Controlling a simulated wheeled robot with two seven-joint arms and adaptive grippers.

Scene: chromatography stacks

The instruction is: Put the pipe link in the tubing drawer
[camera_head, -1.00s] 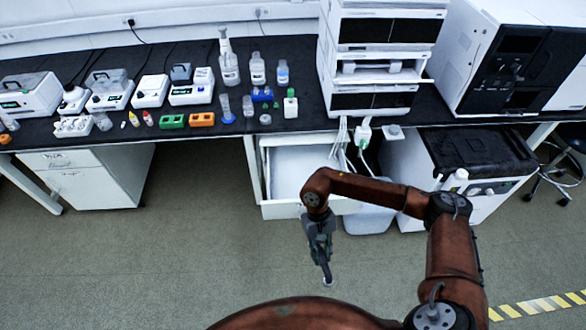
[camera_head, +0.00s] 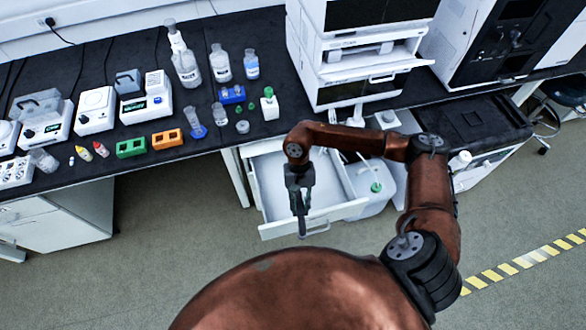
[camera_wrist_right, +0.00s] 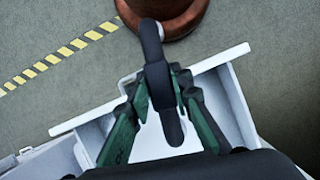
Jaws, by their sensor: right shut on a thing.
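The pipe link (camera_wrist_right: 171,128) is a dark, slim, elongated piece in the right wrist view. My right gripper (camera_wrist_right: 163,85) is shut on it, with its dark green fingers on either side. In the head view my right gripper (camera_head: 301,200) points down at the drawer's front, and the grey tip of the link (camera_head: 302,229) shows below it. The open white tubing drawer (camera_head: 342,213) is under the bench, and its inside looks empty where visible. In the right wrist view the drawer (camera_wrist_right: 232,60) lies below the link. My left gripper is out of view.
The black bench (camera_head: 165,75) above holds bottles, small instruments, a green rack (camera_head: 131,147) and an orange rack (camera_head: 167,139). A white instrument stack (camera_head: 355,60) stands behind the drawer. A pale container with a green cap (camera_head: 376,187) is right of the drawer. Open floor lies in front.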

